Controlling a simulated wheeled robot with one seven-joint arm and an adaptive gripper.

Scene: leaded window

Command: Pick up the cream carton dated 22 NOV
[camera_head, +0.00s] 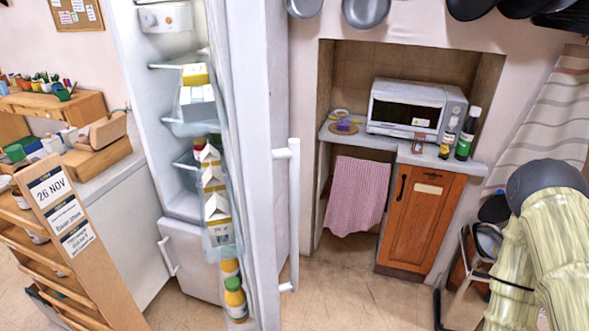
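The fridge (180,125) stands open at left centre, with its door (255,150) swung out to the right. Several white cartons with gable tops stand in a column along the door's inner side. The lowest one (217,208) shows a white top and a dark printed front; another carton (213,177) with yellow stands above it, and a third (208,154) is higher up. Their dates are too small to read, so I cannot tell which is dated 22 NOV. My gripper is not in view.
A wooden rack (85,262) at left carries a sign (50,187) reading 26 NOV. Orange bottles (235,298) stand low in the fridge door. A microwave (405,108) sits on the counter above a wooden cabinet (420,215). The floor (355,295) right of the door is clear.

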